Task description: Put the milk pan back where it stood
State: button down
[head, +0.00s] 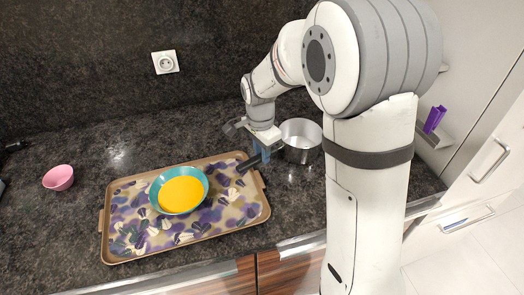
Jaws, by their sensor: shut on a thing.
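The milk pan (301,153) is a small silver pot with a dark handle. It is upright at the right of the counter, just right of the tray. Its handle points left over the tray's upper right corner. My gripper (261,155) is shut on the handle, left of the pot. I cannot tell whether the pan's base touches the counter or is slightly above it. My arm stands in front of the counter's right part and hides some of it.
A patterned tray (115,245) with a brown rim holds a teal bowl (157,191) with yellow contents. A pink bowl (58,178) sits at the far left. A wall socket (165,62) is behind. The counter behind the tray is clear. A purple object (434,119) is at the right.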

jog(key=shift+f, duration=0.1)
jog(key=c, duration=1.2)
grip_release()
jog(key=shift+o, duration=0.2)
notch_tip(320, 180, up, 7)
jog(key=shift+a+f+b, duration=0.1)
jog(key=shift+a+b, duration=0.05)
jog(key=shift+b, duration=0.15)
jog(key=shift+s+r, duration=0.15)
jog(key=shift+r, duration=0.4)
jog(key=s+d+n+t, duration=0.1)
jog(key=s+d+n, duration=0.2)
jog(key=s, duration=0.4)
jog(key=s+d+r+n, duration=0.1)
jog(key=s+d+n, duration=0.3)
jog(key=s, duration=0.2)
jog(key=s+d+n+t, duration=0.1)
jog(key=s+d+n, duration=0.2)
jog(key=s, duration=0.4)
jog(key=shift+s+d+r+n+t, duration=0.15)
jog(key=shift+s+n+t, duration=0.2)
jog(key=shift+n, duration=0.35)
